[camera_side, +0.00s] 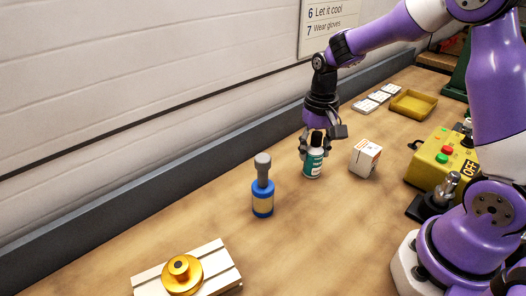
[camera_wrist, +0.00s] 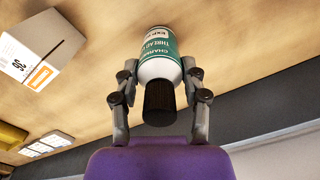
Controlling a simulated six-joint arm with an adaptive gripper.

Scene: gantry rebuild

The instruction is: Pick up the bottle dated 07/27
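A bottle with a black cap, white shoulder and green-and-white label (camera_side: 314,163) stands upright on the wooden bench in the side view. In the wrist view the bottle (camera_wrist: 158,48) shows text including "THREAD" and "EXP"; the date is not legible. My gripper (camera_side: 316,150) points down over the bottle. In the wrist view my gripper (camera_wrist: 160,68) has one finger on each side of the bottle's upper body, and both fingertips appear to touch it. The bottle's base seems to be on or very near the bench.
A white carton (camera_side: 364,157) stands just right of the bottle. A blue bottle with a grey top (camera_side: 263,195) stands to the left. A yellow control box (camera_side: 440,160), yellow tray (camera_side: 413,104), white cards (camera_side: 378,96) and gold part on a slatted block (camera_side: 183,273) are farther off.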

